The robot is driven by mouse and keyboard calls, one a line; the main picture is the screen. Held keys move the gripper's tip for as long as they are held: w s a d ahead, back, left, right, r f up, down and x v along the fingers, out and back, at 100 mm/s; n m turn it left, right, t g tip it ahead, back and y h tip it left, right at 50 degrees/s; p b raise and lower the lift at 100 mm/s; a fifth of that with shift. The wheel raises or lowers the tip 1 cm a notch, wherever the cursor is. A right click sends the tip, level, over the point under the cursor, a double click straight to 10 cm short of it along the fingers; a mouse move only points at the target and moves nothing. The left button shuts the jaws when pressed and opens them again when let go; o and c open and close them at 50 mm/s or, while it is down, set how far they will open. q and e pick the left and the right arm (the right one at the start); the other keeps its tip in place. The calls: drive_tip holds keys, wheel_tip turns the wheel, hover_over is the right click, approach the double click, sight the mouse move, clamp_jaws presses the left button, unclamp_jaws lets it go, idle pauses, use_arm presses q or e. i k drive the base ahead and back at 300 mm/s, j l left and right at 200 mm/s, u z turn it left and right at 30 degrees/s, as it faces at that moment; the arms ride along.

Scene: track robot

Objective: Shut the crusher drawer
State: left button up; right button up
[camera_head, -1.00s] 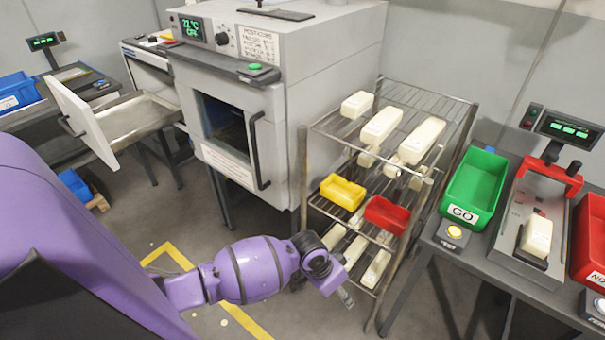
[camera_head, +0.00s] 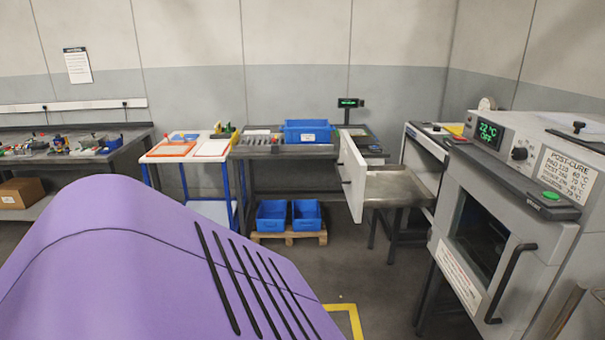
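The crusher drawer (camera_head: 396,188) is pulled out, a grey metal tray with a tall white front panel (camera_head: 352,176) on its left side. A dark handle sits on the outer face of that panel. The crusher body (camera_head: 425,146) stands to the right of the drawer, partly hidden by the post-cure oven. Neither of my grippers is in view; only a large purple part of my own body shows at the lower left, well short of the drawer.
The post-cure oven (camera_head: 520,200), with a door handle, stands at right, close to the drawer. Behind are a bench with a blue bin (camera_head: 307,132), blue crates (camera_head: 272,215) on a pallet and a white-topped table (camera_head: 190,148). Floor before the drawer looks clear.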

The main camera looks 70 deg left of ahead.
sight(380, 171)
drive_tip(key=u, duration=0.4)
drive_tip(key=j+u, duration=0.1)
drive_tip(key=u, duration=0.75)
drive_tip(key=i+u, duration=0.1)
drive_tip(key=u, duration=0.35)
drive_tip(key=i+j+u, duration=0.15)
drive_tip(key=i+j, duration=0.35)
drive_tip(key=i, duration=0.55)
